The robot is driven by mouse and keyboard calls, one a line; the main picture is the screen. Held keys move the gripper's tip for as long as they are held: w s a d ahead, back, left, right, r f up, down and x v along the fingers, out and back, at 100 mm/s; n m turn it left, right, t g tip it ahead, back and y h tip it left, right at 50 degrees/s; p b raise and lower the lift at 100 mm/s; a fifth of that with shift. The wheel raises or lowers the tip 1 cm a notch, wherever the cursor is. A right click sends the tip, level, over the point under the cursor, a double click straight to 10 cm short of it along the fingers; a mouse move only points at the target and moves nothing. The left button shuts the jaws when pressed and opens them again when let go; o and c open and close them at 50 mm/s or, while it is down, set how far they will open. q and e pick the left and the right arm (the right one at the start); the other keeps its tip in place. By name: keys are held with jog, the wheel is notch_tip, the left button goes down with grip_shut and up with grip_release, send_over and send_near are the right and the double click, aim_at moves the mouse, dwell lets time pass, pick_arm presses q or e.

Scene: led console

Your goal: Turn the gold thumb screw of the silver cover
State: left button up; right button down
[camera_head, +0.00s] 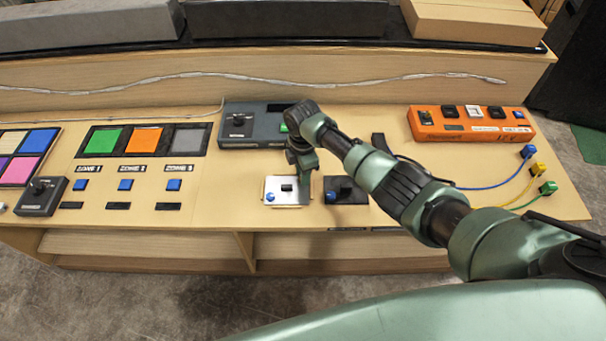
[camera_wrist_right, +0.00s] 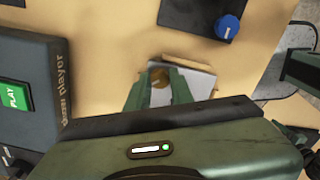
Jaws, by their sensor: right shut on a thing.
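The silver cover (camera_head: 281,201) is a small pale plate on the console's front part, with a blue knob and a dark part on it. In the right wrist view, part of the silver cover (camera_wrist_right: 196,82) shows beyond my fingers. The gold thumb screw (camera_wrist_right: 157,77) sits between the fingertips of my right gripper (camera_wrist_right: 158,88), which are shut on it. In the head view my right gripper (camera_head: 304,172) points down at the cover's right side and hides the screw. My left gripper is not in view.
The grey player box (camera_head: 242,138) with a green button stands just behind the cover. A black panel (camera_head: 346,192) with a blue knob is close on the right. Further right are an orange box (camera_head: 465,137) and coloured cables. Zone buttons and coloured pads lie left.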

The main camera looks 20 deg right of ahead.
jog(key=n, duration=0.3)
jog(key=n+b, duration=0.1)
jog(key=shift+s+f+n, duration=0.3)
jog(key=shift+f, duration=0.05)
jog(key=n+b, duration=0.1)
jog(key=n, duration=0.4)
jog(key=shift+n, duration=0.3)
jog(key=c, duration=1.2)
grip_release()
jog(key=shift+w, duration=0.15)
jog(key=shift+r, duration=0.1)
